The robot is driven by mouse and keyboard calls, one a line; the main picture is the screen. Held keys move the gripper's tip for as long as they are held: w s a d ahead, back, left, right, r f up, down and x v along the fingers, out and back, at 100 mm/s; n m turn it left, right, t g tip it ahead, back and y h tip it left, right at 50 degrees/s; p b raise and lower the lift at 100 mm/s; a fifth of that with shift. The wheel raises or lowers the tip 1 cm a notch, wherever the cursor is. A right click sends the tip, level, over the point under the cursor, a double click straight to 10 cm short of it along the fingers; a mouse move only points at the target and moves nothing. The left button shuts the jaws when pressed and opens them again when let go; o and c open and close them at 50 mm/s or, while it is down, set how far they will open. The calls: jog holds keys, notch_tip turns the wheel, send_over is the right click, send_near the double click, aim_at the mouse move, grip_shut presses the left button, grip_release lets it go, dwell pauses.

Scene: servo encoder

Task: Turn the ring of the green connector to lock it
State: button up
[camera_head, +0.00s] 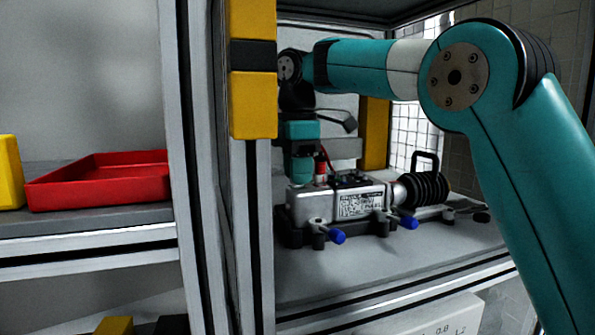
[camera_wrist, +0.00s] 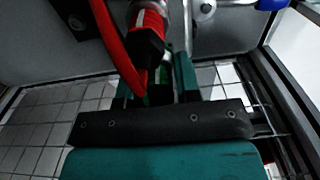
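The silver servo unit (camera_head: 335,204) with a printed label lies on a dark base on the shelf. A red connector (camera_head: 321,172) stands upright on its top toward the left end. In the wrist view the red connector (camera_wrist: 150,22) has a black lower part and a thick red cable (camera_wrist: 118,50) looping to its left. My gripper (camera_head: 299,176) points down at the left end of the unit, just left of the red connector. In the wrist view my gripper (camera_wrist: 155,85) has teal fingers beside dark parts. Only slivers of green show between them; the green connector is mostly hidden, and contact is unclear.
Blue-tipped clamps (camera_head: 337,237) stand along the unit's front. A black ribbed part (camera_head: 427,189) is at its right end. A yellow and black post (camera_head: 253,70) stands close left of my wrist. A red tray (camera_head: 100,180) sits on the left shelf. The shelf front (camera_head: 370,265) is clear.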

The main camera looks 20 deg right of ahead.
jog(key=shift+m, duration=0.3)
jog(key=m, duration=0.3)
jog(key=shift+m, duration=1.9)
jog(key=o, duration=0.9)
jog(key=shift+o, duration=0.2)
jog(key=shift+r, duration=0.1)
notch_tip(320, 180, up, 17)
jog(key=p, duration=1.7)
